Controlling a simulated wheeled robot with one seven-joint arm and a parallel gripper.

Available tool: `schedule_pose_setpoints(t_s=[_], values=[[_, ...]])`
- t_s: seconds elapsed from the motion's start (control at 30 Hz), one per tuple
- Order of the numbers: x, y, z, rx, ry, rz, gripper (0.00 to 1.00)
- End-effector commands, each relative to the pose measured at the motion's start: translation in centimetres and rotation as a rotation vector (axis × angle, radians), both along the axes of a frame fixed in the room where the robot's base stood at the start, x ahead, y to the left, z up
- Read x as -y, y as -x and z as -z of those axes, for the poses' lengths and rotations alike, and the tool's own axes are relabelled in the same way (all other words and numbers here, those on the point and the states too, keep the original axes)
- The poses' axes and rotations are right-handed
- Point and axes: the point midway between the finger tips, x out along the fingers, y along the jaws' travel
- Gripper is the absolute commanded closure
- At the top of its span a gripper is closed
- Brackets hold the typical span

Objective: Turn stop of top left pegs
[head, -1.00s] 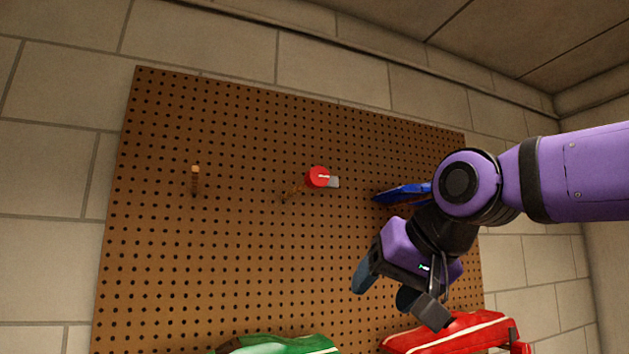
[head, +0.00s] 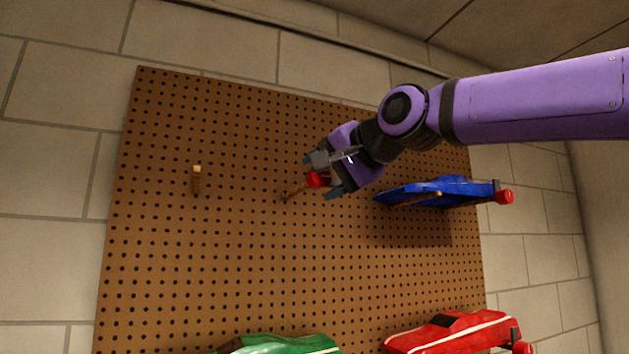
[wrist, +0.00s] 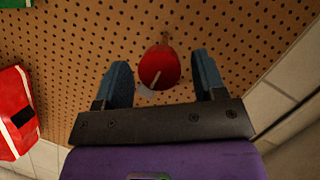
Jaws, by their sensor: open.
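The red stop (head: 316,179) sits on the end of a wooden peg (head: 294,192) on the pegboard; in the wrist view the red stop (wrist: 159,67) shows a pale tab at its lower left. A second wooden peg (head: 197,180), bare, stands further left. My gripper (head: 320,178) is open, with its fingers on either side of the red stop. In the wrist view my gripper (wrist: 162,78) has visible gaps between both fingers and the stop. Part of the stop is hidden by my gripper in the head view.
The brown pegboard (head: 200,260) fills the wall ahead. A blue racecar (head: 440,190) hangs right of my gripper. A green racecar (head: 280,345) and a red racecar (head: 455,333) are at the bottom. The board left of the stop is mostly clear.

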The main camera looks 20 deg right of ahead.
Motion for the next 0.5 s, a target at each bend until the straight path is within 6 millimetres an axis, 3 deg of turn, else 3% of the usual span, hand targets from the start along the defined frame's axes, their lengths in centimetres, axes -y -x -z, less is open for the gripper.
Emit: schedule_pose_setpoints(t_s=[0.2,0.5], values=[[-0.8,-2.1,0.5,0.0,0.002,-0.001,0.36],[-0.9,-2.7,0.7,0.0,0.001,0.0,0.36]])
